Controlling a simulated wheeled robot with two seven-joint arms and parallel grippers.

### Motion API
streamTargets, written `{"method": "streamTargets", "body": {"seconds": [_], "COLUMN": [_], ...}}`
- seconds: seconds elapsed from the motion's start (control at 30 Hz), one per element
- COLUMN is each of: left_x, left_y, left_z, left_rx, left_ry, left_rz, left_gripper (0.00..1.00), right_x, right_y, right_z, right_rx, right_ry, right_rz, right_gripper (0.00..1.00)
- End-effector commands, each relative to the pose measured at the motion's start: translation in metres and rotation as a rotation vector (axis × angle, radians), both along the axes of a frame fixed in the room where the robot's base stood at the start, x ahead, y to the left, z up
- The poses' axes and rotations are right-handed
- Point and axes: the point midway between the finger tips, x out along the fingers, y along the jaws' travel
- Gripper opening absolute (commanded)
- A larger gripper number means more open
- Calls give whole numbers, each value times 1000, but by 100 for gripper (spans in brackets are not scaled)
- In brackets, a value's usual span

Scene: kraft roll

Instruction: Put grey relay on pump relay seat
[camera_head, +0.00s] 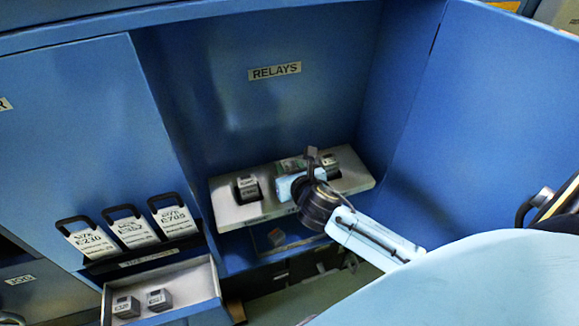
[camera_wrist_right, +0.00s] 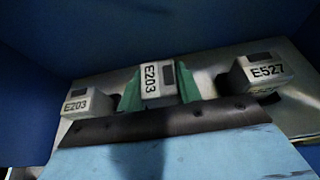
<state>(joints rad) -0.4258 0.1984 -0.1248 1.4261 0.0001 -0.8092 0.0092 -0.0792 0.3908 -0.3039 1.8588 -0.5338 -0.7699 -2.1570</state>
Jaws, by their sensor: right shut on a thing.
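My right gripper (camera_head: 292,166) is at the metal relay panel (camera_head: 228,214) in the blue cabinet. In the right wrist view its green fingers are shut on a grey relay (camera_wrist_right: 152,84) marked E203. The held relay is upright, between two other relays. The one at left (camera_wrist_right: 86,103) is also marked E203, and the one at right (camera_wrist_right: 262,76) is marked E527. The gripper hides the base of the held relay and the seat below it, so I cannot tell whether it touches the panel. My left gripper is not in view.
An open tray (camera_head: 213,281) at lower left holds two small grey blocks. Three handled tags (camera_head: 125,230) stand above it.

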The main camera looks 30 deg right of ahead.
Motion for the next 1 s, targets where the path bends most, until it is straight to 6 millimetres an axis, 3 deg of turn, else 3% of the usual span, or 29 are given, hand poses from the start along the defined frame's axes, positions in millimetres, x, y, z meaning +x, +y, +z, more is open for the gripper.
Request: {"method": "streamTargets", "body": {"seconds": [0.03, 0.17, 0.57, 1.0], "left_x": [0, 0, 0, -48], "left_y": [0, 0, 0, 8], "left_z": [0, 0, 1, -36], "left_rx": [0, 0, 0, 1], "left_ry": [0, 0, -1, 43], "left_rz": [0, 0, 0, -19], "left_gripper": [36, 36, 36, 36], "right_x": [0, 0, 0, -63], "right_y": [0, 0, 0, 15], "right_z": [0, 0, 8, 35], "right_rx": [-1, 0, 2, 0], "right_ry": [0, 0, -2, 2], "right_rz": [0, 0, 0, 2], "right_gripper": [38, 55, 56, 56]}}
